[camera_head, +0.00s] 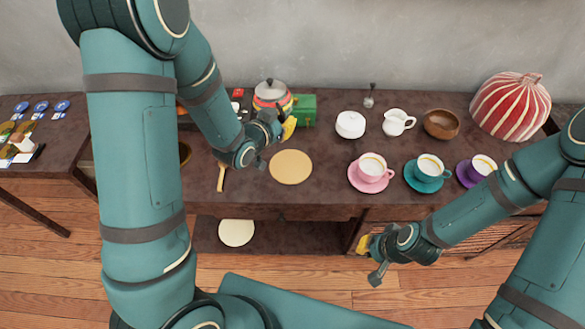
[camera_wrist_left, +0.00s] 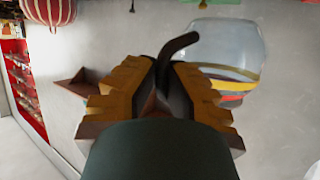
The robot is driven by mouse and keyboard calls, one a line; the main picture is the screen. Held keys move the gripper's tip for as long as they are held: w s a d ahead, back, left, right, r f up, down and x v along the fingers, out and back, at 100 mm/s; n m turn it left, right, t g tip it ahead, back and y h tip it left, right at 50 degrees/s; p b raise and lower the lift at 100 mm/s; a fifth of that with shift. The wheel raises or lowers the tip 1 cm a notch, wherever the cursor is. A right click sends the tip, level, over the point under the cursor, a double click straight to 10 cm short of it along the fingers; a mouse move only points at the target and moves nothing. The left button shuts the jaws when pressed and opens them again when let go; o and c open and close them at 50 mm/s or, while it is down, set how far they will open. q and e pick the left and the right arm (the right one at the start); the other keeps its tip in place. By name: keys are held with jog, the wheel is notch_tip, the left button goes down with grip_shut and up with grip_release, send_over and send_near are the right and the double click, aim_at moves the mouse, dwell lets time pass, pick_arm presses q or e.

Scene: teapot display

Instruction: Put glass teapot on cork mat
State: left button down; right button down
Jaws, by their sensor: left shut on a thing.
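The glass teapot (camera_head: 272,92) has a grey lid and red and yellow bands low on its body. It is at the back of the table, beyond my left gripper (camera_head: 284,126). In the left wrist view, the yellow-padded fingers (camera_wrist_left: 160,85) are shut on its dark curved handle, with the clear glass body (camera_wrist_left: 222,48) to the right. I cannot tell whether its base touches the table. The round tan cork mat (camera_head: 290,167) lies bare near the table's front edge. My right gripper (camera_head: 372,258) is in front of the table, away from the teapot; its opening is unclear.
A green box (camera_head: 306,110) is beside the teapot. A white lidded pot (camera_head: 350,124), a white jug (camera_head: 397,122) and a wooden bowl (camera_head: 441,124) stand to the right. Pink (camera_head: 371,174), teal (camera_head: 426,175) and purple (camera_head: 477,171) cups with saucers line the front right.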

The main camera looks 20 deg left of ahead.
pick_arm(q)
jog(key=s+f+m+g+h+b, duration=0.25)
jog(key=s+f+m+h, duration=0.25)
jog(key=s+f, duration=0.25)
jog(key=f+b, duration=0.1)
jog(key=f, duration=0.2)
jog(key=f+b, duration=0.1)
jog(key=f, duration=0.1)
jog(key=f+b, duration=0.1)
jog(key=f, duration=0.2)
jog(key=shift+d+f+b, duration=0.3)
jog(key=shift+f, duration=0.05)
jog(key=shift+r, duration=0.1)
jog(key=c, duration=1.2)
grip_release()
jog(key=shift+o, duration=0.3)
